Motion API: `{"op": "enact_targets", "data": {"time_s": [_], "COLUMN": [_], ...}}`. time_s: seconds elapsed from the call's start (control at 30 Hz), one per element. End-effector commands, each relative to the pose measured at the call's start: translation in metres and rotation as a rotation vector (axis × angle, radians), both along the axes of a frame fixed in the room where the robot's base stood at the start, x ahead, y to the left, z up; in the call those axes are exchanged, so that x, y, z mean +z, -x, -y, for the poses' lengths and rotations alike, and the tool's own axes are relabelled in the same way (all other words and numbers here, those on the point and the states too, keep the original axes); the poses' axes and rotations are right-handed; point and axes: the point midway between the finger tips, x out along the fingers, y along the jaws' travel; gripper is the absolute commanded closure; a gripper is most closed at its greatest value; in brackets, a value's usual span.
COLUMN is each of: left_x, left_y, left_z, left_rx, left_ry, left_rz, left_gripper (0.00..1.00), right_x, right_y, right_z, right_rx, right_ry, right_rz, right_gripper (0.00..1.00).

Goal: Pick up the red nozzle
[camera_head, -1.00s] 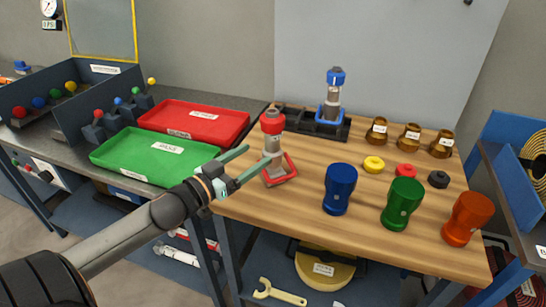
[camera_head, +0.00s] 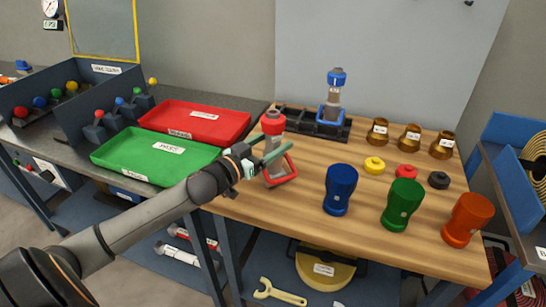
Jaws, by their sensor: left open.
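The red nozzle (camera_head: 273,123) stands upright near the wooden table's left edge, with a red cap, a grey body and a red loop at its lower right. My left gripper (camera_head: 277,142) reaches it from the left with its jaws open. My right gripper is not in view.
A blue nozzle (camera_head: 336,88) stands in a black rack (camera_head: 296,122) behind. Blue (camera_head: 340,189), green (camera_head: 402,204) and orange (camera_head: 467,219) cups stand to the right. A green tray (camera_head: 150,160) and a red tray (camera_head: 205,120) lie on the left bench.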

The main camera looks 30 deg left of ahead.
Motion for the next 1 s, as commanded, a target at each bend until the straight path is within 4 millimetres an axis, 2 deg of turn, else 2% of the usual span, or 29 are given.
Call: {"op": "enact_targets", "data": {"time_s": [0.3, 0.9, 1.0], "left_x": [-0.0002, -0.0002, -0.0003], "left_y": [-0.0024, -0.0021, -0.0021], "left_z": [0.0008, 0.0008, 0.0008], "left_rx": [0.0, -0.001, -0.001], "left_ry": [0.0, 0.0, 0.0], "left_rz": [0.0, 0.0, 0.0], "left_gripper": [0.25, 0.92, 1.0], "right_x": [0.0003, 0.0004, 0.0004], "right_y": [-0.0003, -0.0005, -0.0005], "right_z": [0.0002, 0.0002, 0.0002], "right_rx": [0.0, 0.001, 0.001], "right_ry": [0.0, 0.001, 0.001], "right_rz": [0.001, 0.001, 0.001], "right_gripper": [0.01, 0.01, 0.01]}}
